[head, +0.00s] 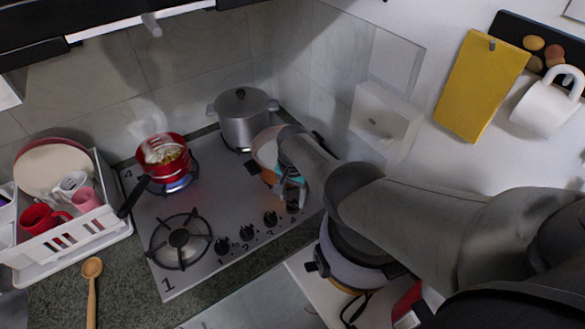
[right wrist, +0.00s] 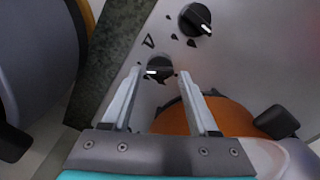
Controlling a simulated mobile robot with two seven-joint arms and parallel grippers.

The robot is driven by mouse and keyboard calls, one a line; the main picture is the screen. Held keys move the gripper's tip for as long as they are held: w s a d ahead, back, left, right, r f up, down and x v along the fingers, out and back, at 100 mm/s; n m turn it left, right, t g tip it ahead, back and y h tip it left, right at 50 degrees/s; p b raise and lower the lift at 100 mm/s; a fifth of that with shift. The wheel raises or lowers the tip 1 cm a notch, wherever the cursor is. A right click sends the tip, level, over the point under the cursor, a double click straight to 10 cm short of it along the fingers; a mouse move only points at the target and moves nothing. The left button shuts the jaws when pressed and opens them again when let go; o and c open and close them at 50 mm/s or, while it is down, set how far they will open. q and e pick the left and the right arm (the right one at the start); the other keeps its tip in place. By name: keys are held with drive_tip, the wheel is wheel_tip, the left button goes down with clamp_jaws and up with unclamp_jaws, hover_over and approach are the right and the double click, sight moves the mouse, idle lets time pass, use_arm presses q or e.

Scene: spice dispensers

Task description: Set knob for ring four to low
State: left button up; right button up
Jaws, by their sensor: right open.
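The hob (head: 205,215) has a row of black knobs along its front, including one knob (head: 270,218) left of my right gripper. My right gripper (head: 292,196) is open above the right end of that row. In the right wrist view, a black knob (right wrist: 158,67) with a white pointer stroke lies between the two fingertips (right wrist: 160,75). I cannot tell whether they touch it. A second knob (right wrist: 195,20) is further up and clear of the fingers. The burner marked 4 carries a red pot (head: 163,160) over a blue flame. My left gripper is not in view.
An orange pan (right wrist: 220,117) lies close beside and under the right finger. A silver pot (head: 243,120) stands at the back. A bare burner (head: 180,238) marked 1 is at front left. A dish rack (head: 75,232) stands left and a wooden spoon (head: 92,270) lies on the counter.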

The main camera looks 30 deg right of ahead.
wheel_tip(320, 180, up, 3)
drive_tip(key=shift+r+p, duration=0.15)
drive_tip(key=shift+p, duration=0.75)
drive_tip(key=shift+r, duration=1.25)
wheel_tip(320, 180, up, 8)
hover_over(292, 203)
drive_tip(key=shift+s+f, duration=0.1)
drive_tip(key=shift+f, duration=0.1)
